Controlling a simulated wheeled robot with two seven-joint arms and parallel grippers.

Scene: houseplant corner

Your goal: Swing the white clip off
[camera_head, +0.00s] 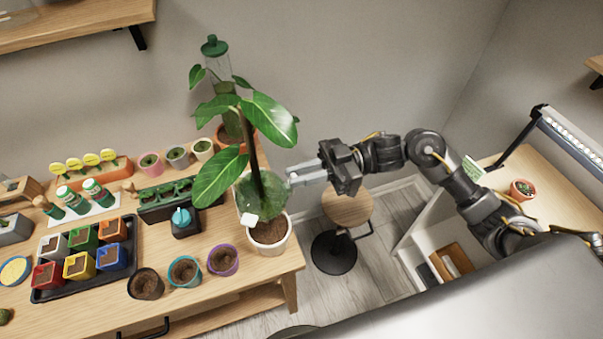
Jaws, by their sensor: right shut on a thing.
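A large-leaved plant (258,150) stands in a pale pot (270,247) at the table's right end. A translucent greenish wrap (270,200) surrounds its lower stem. My right gripper (293,178) reaches in from the right, at the wrap's upper right edge. Its fingers are shut on a small pale piece, apparently a white clip, mostly hidden by the fingertips. A second small white piece (249,219) shows at the wrap's lower left, apart from the gripper. My left gripper is not in view.
A black tray (112,281) of coloured pots, several round pots and a teal-topped dark container (185,222) crowd the table to the left. A stool (347,207) stands below my gripper.

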